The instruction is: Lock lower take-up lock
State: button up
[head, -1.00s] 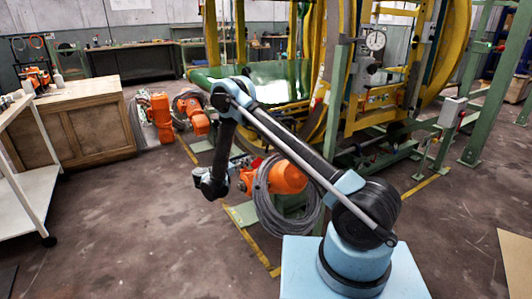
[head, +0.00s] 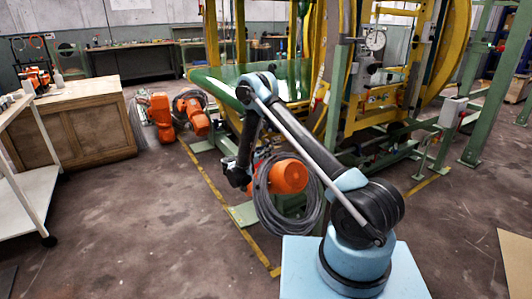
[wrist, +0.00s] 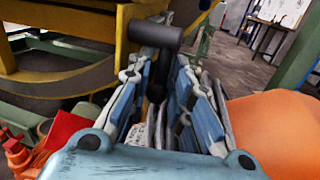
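A dark grey cylindrical bar (wrist: 154,34) with a dark stem below it stands just past the fingertips of my gripper (wrist: 166,62) in the wrist view. It looks like a T-shaped handle; I cannot tell for certain that it is the lower take-up lock. My gripper's blue and grey fingers are spread, with a gap between them. The stem shows in that gap, but I cannot tell whether it lies between the fingers or beyond them. In the head view my gripper is hidden behind my wrist, and the lock cannot be made out.
An orange motor (head: 288,176) with coiled grey cable (head: 268,205) stands close to my arm; an orange surface (wrist: 275,135) is beside my gripper at right. The yellow and green machine (head: 345,90) rises behind. A wooden cabinet (head: 82,132) is at left.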

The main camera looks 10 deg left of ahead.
jog(key=shift+w+d, duration=0.1)
jog(key=shift+w, duration=0.05)
grip_shut()
jog(key=shift+w+d+f+t+h, duration=0.1)
jog(key=shift+w+d+t+h, duration=0.2)
jog(key=shift+t+h, duration=0.4)
jog(key=shift+d+n+t+h, duration=0.15)
jog(key=shift+n+t+h, duration=0.15)
jog(key=shift+n+t, duration=0.1)
